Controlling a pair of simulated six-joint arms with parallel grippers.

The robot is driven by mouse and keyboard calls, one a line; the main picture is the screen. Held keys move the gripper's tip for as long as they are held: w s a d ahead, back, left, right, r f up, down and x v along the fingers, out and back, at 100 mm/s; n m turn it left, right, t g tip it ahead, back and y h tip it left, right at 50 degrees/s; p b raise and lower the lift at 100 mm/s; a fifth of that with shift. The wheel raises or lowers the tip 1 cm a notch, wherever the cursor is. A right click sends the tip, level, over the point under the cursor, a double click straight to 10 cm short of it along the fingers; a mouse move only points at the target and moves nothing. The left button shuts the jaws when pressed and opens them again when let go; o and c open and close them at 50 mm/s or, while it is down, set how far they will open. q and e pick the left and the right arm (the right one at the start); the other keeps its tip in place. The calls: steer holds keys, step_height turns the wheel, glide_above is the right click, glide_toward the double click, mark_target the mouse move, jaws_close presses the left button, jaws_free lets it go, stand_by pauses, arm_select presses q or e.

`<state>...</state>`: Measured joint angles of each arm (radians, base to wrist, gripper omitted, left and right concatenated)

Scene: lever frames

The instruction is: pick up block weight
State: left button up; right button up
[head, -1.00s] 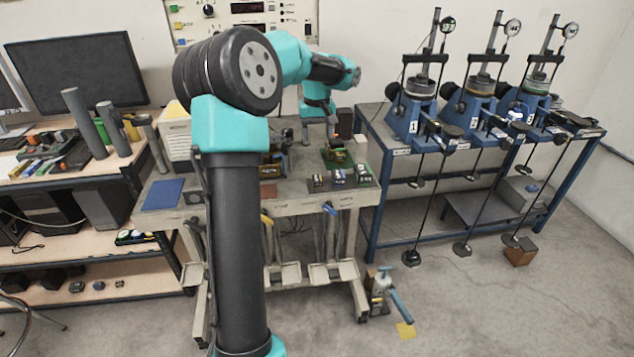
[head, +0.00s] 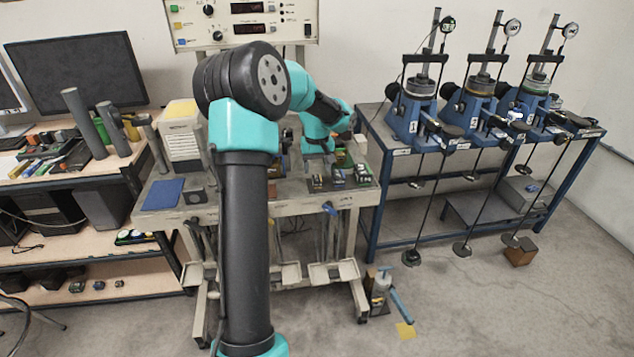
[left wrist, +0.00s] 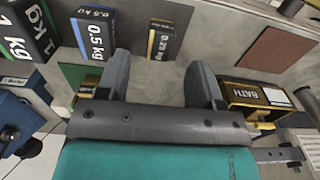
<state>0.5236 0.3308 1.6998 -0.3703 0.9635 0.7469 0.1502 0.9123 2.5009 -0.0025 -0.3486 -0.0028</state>
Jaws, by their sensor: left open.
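In the left wrist view, three block weights lie in a row on the grey table: a dark one with green marked 1 KG (left wrist: 31,30), a blue-edged one marked 0.5 kg (left wrist: 92,36) and a smaller yellow-edged one marked 0.25 kg (left wrist: 160,38). In the head view, the row of weights (head: 340,177) is near the table's front right corner. My left gripper (left wrist: 160,70) is open and empty, its fingers apart with the 0.25 kg block beyond the gap. In the head view, the left gripper (head: 318,162) points down just behind the row. My right gripper is not seen.
A yellow-and-black box marked BATH (left wrist: 252,95) is close beside one finger. A reddish-brown mat (left wrist: 280,50) is bare. A small block (left wrist: 88,84) on a green mat is partly hidden by the other finger. A blue rig bench (head: 400,150) stands right.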

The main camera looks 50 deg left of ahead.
mark_target(317, 178)
arm_select(q)
steer(key=shift+f, duration=2.6)
steer(key=shift+w, duration=0.1)
jaws_close()
steer(key=shift+r, duration=0.1)
